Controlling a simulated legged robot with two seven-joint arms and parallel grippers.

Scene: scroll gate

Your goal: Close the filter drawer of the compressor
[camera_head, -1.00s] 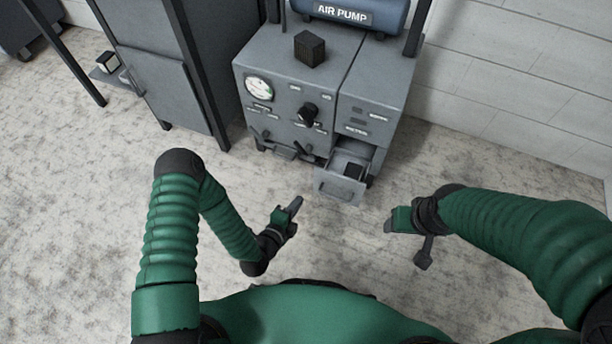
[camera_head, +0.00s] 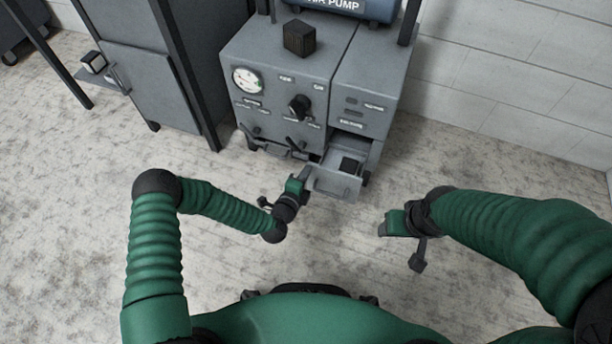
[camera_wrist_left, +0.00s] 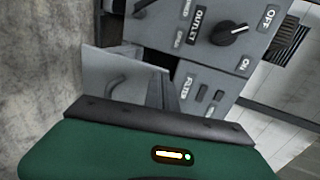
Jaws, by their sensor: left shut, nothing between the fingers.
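The grey compressor (camera_head: 283,75) stands ahead, with its filter drawer (camera_head: 336,183) pulled out at the lower right of its front. A dark block sits inside the drawer. My left gripper (camera_head: 305,172) is shut and empty, at the left edge of the drawer front; I cannot tell whether it touches. In the left wrist view the drawer front with its handle (camera_wrist_left: 121,84) shows just beyond the green gripper body, and the fingertips are hidden. My right gripper (camera_head: 382,230) is to the right of the drawer, over the floor, apart from it; its fingers are too small to judge.
A dark grey cabinet (camera_head: 150,90) with black posts stands to the left of the compressor. A white plank wall (camera_head: 510,80) is at the right. A black block (camera_head: 299,38) sits on the compressor top. The floor in front is clear.

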